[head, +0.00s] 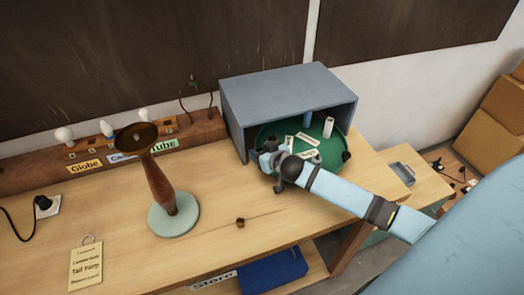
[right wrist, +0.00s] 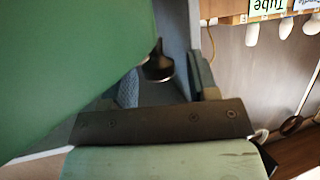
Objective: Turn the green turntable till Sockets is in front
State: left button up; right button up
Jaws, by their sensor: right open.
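The green turntable (head: 325,160) sits inside an open-fronted grey-blue box (head: 290,85) at the right of the bench. It carries several white labelled pieces, too small to read, and an upright white cylinder (head: 328,127). A black knob (head: 346,156) stands on its right rim. My right gripper (head: 262,156) is open at its left front rim, partly hiding it. In the right wrist view, the green turntable (right wrist: 70,60) fills the left, and a black knob (right wrist: 157,66) shows at its edge near my open fingers. I cannot tell whether they touch it. My left gripper is not in view.
A lamp stand (head: 172,215) with a pale round base stands mid-bench. A wooden bulb rack (head: 110,150) with Globe and Tube labels runs along the back. A paper tag (head: 86,264) lies front left.

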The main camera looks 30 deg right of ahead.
aim_at(257, 143)
jog(key=shift+c, duration=0.4)
grip_shut()
jog(key=shift+w+d+m+h+b, duration=0.15)
jog(key=shift+w+m+h+b, duration=0.35)
jog(key=shift+w+h, duration=0.25)
jog(key=shift+w+d+m+h+b, duration=0.1)
jog(key=shift+w+m+h+b, duration=0.25)
jog(key=shift+w+m+h, duration=0.4)
jog(key=shift+w+d+m, duration=0.15)
jog(key=shift+w+m, duration=0.1)
jog(key=shift+w, duration=0.3)
jog(key=shift+w+d+g+h, duration=0.1)
jog(key=shift+g+h, duration=0.2)
jog(key=shift+h, duration=0.1)
jog(key=shift+o, duration=0.4)
grip_release()
